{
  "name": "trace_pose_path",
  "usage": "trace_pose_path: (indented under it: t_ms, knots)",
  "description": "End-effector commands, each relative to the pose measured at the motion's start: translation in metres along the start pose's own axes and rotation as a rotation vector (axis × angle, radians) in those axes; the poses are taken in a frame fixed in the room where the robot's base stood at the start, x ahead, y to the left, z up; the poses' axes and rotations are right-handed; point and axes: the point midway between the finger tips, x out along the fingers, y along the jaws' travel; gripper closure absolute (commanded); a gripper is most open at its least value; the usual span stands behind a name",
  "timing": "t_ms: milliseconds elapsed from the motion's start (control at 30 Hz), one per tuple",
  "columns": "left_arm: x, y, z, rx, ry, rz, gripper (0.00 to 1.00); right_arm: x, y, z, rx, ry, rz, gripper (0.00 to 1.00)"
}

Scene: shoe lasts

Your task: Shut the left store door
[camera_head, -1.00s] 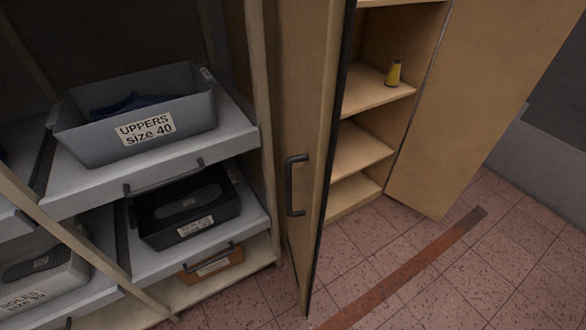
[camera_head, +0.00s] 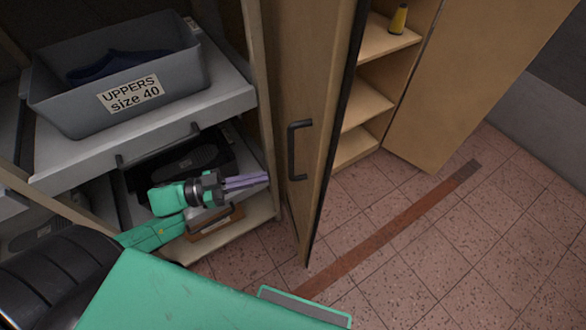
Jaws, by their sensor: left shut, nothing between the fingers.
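The left store door (camera_head: 328,130) is a tan wooden panel with a dark edge. It stands open, swung out toward me beside the rack. Its black bar handle (camera_head: 292,150) is on the face turned to the left. My left gripper (camera_head: 266,179) is shut and empty, with its fingers pointing right. In the picture it lies just left of the door, below and left of the handle, and appears apart from both. My right gripper is not in view.
The store's shelves (camera_head: 385,42) hold a yellow spool (camera_head: 398,19). The right door (camera_head: 450,85) also stands open. At left, a rack holds a grey bin (camera_head: 75,105) marked UPPERS size 40 and a black bin (camera_head: 140,179). Tiled floor with a brown strip (camera_head: 385,237) is clear.

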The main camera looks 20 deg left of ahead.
Motion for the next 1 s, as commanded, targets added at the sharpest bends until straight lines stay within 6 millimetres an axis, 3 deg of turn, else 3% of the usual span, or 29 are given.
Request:
trace_pose_path:
  t_ms: [200,400,1000]
  knots:
    - [0.049,-0.001,-0.002,0.002,0.004,-0.002,1.0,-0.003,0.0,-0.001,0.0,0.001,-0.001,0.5]
    - [0.08,-0.001,-0.001,0.0,0.0,-0.004,1.0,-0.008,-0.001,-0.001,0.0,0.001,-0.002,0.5]
    - [0.092,0.0,0.0,-0.002,0.0,-0.018,1.0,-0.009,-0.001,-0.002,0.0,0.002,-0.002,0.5]
